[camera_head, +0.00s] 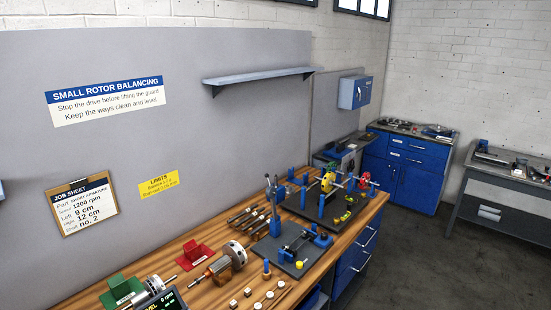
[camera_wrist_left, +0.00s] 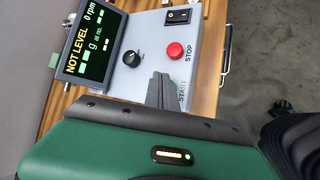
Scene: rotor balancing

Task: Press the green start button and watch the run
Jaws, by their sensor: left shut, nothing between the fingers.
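In the left wrist view, a grey control panel (camera_wrist_left: 208,62) carries a red STOP button (camera_wrist_left: 175,50), a black knob (camera_wrist_left: 131,58) and a black rocker switch (camera_wrist_left: 178,16). A START label (camera_wrist_left: 181,97) shows beside my fingers. The green start button itself does not show; my fingers cover that area of the panel. The display (camera_wrist_left: 90,38) reads NOT LEVEL and 0 rpm. My left gripper (camera_wrist_left: 162,86) is shut and empty over the panel by the START label; I cannot tell whether it touches. My right gripper is in neither view.
The display's top (camera_head: 168,301) shows at the bottom edge. Open floor (camera_head: 400,260) lies to the right.

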